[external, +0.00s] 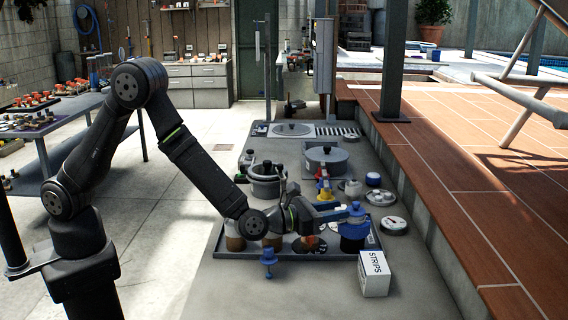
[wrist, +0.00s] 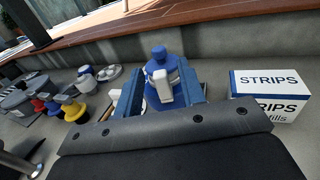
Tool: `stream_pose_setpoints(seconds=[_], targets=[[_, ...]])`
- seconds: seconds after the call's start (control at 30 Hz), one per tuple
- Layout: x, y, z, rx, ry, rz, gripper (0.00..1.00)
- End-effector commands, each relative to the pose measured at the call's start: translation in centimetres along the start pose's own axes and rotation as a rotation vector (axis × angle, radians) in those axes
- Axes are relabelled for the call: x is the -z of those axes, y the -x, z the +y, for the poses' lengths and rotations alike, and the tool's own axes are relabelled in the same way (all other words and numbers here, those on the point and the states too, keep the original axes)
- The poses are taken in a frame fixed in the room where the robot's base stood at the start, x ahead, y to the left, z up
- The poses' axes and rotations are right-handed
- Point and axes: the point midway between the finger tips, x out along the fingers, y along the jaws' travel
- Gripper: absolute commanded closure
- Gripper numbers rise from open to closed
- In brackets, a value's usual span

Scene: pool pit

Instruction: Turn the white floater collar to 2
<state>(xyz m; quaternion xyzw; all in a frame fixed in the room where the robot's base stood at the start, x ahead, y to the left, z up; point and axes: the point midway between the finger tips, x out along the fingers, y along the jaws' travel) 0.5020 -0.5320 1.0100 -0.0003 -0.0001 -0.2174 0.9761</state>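My gripper (external: 332,211) reaches low over the grey bench, its two blue fingers on either side of a blue-topped floater (external: 353,224). In the wrist view the fingers stand apart around this floater (wrist: 160,54), which has a blue knob, a wide blue lower part and a white upright block (wrist: 162,86) on its near side. I cannot tell whether the fingers touch it. A white round item with a blue top (external: 373,180) stands farther back; it also shows in the wrist view (wrist: 86,80). No collar numbers are readable.
A white STRIPS box (external: 374,273) stands just right of the floater. A small blue item (external: 268,258) stands at the front left of the dark tray (external: 300,253). A round gauge (external: 394,225), a red-yellow-blue item (external: 325,188) and a grey pot (external: 326,160) stand behind.

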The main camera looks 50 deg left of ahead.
Motion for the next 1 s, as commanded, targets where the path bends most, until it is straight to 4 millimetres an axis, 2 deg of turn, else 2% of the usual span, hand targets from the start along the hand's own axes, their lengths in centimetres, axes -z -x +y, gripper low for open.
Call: stream_pose_setpoints(seconds=[0.2, 0.4, 1.0], targets=[[0.01, -0.02, 0.01, 0.000, 0.000, 0.000, 0.64], [0.02, 0.00, 0.01, 0.000, 0.000, 0.000, 1.00], [0.05, -0.04, -0.48, -0.078, 0.000, 0.001, 1.00]])
